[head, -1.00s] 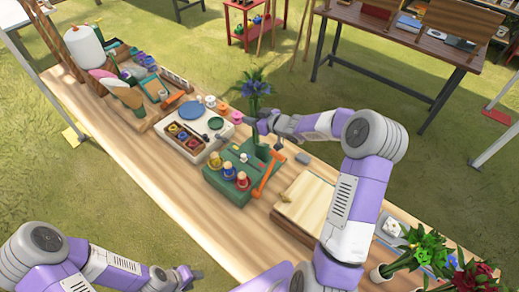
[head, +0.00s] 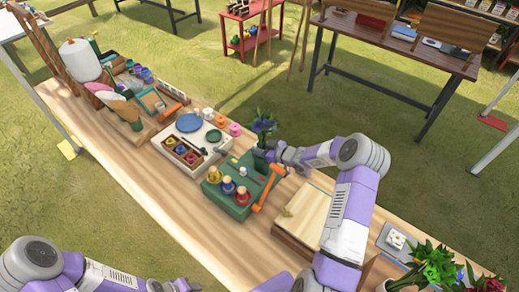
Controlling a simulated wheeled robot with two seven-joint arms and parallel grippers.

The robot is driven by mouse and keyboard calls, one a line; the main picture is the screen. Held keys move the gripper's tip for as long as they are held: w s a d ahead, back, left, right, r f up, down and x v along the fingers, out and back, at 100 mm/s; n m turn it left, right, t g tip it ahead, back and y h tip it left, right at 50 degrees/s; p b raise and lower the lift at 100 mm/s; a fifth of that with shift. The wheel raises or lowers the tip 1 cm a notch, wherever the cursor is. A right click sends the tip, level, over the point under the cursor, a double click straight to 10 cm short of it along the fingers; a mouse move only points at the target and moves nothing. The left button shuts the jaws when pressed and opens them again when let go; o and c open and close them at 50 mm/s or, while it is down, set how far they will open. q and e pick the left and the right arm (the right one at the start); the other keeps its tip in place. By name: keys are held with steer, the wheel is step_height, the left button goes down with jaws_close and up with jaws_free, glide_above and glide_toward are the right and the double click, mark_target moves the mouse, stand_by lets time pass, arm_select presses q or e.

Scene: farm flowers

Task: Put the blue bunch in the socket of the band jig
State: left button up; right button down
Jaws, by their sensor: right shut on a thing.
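The blue bunch (head: 263,126), blue flowers with green leaves, stands roughly upright at the far side of the green band jig (head: 213,191). My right gripper (head: 270,147) is shut on its stems just below the flowers. The lower stems are mostly hidden by the gripper and jig, so I cannot tell whether they are inside the socket. The jig has an orange lever (head: 268,187) on its right and several coloured knob-topped pieces in front. My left gripper (head: 183,287) is partly cut off at the bottom edge, and its fingers are unclear.
A white tray (head: 168,151) with a blue disc and small pots stands left of the jig. A pale wooden board (head: 305,212) lies to its right. Flowers in pots (head: 435,262) stand at the lower right. The front strip of the bench is clear.

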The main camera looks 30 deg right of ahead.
steer(key=shift+f, duration=0.15)
steer(key=c, duration=0.8)
jaws_free()
steer(key=shift+c, duration=0.2)
steer(key=v, duration=1.2)
steer(key=shift+p, duration=0.4)
steer(key=shift+w, duration=0.1)
